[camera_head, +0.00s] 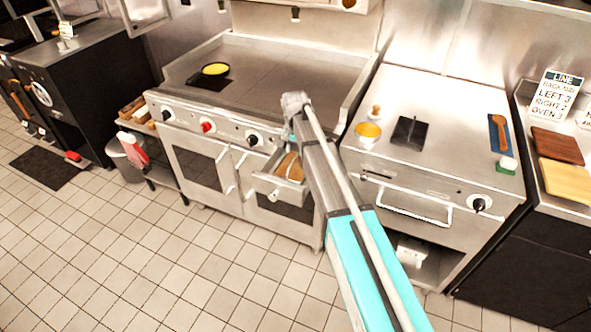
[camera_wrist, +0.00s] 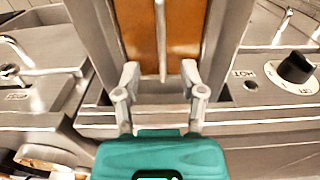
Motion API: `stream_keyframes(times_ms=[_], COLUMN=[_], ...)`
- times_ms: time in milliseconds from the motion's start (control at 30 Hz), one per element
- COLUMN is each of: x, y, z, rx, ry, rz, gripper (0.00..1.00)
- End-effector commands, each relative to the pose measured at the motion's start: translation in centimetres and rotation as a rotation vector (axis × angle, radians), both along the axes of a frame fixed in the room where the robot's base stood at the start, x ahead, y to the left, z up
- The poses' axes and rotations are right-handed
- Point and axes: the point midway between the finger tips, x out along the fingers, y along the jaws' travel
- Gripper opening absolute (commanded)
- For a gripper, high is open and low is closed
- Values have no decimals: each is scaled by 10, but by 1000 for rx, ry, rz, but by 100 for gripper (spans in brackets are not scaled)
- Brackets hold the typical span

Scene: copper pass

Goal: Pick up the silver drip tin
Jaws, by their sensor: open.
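The silver drip tin appears to be the long metal trough (camera_wrist: 226,38) with brown contents in the wrist view. In the head view it shows as a drawer-like tin (camera_head: 263,184) jutting from the front of the griddle range, brown inside and partly covered by my arm. A thin light rod runs along its middle in the wrist view. My gripper (camera_wrist: 160,92) is open, its two fingers apart at the tin's near end, with nothing held between them. I cannot tell whether the fingers touch the tin.
A steel counter (camera_head: 455,120) stands at right. A black knob (camera_wrist: 296,68) is right of my gripper. The tiled floor (camera_head: 150,250) in front is clear.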

Motion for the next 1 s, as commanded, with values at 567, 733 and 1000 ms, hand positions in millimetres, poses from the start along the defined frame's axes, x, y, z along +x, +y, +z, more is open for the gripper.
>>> stream_keyframes(times_ms=[567,733,1000], x=[-1,-1,-1], y=[2,2,2], z=[-34,-46,-53], rx=[0,0,0], ry=[0,0,0], rz=[-1,-1,-1], gripper=[52,52,52])
